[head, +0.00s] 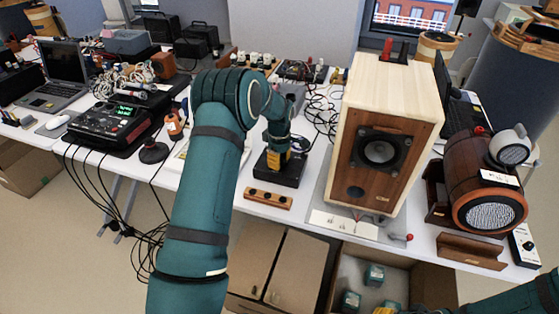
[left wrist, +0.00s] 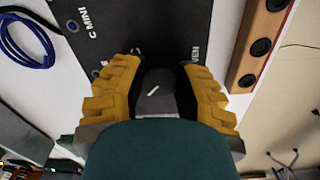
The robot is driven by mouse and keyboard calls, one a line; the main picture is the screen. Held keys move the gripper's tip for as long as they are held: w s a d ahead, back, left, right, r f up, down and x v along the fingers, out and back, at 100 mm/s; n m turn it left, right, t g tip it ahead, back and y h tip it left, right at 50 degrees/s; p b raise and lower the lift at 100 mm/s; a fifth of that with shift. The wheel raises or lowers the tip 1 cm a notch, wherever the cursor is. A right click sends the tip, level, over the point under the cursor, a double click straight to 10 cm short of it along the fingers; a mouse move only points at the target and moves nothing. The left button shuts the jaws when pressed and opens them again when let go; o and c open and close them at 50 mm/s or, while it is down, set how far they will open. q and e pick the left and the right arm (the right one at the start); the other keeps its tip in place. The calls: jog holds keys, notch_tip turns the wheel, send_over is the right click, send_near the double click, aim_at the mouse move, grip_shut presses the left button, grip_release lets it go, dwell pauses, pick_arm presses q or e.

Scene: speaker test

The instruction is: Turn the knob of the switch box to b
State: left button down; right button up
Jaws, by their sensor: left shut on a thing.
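The black switch box (head: 277,173) lies on the white table, left of the large wooden speaker. My left gripper (head: 276,158) points down onto its top. In the left wrist view, the box (left wrist: 124,30) shows white lettering, partly hidden, including "C MINI". The dark round knob (left wrist: 158,95) has a short white pointer mark, slanting up to the right in this view. The yellow fingers of my left gripper (left wrist: 160,92) are shut on the knob, one on each side. My right gripper (head: 400,309) shows only as yellow parts at the bottom edge, so its opening is unclear.
A wooden strip with dark holes (head: 268,199) lies in front of the box. The wooden speaker (head: 357,190) stands close on the right. A dark stand (head: 153,152) and an orange bottle (head: 174,126) are left of my arm. Cables (head: 322,110) lie behind.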

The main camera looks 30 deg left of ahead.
pick_arm(q)
jog(key=shift+m, duration=0.3)
jog(key=m+p, duration=0.1)
jog(key=m, duration=0.2)
jog(key=shift+d+m, duration=0.1)
jog(key=shift+m, duration=0.2)
jog(key=shift+s+f+m, duration=0.1)
jog(key=shift+m, duration=2.1)
jog(key=c, duration=0.6)
grip_release()
jog(key=shift+p, duration=0.3)
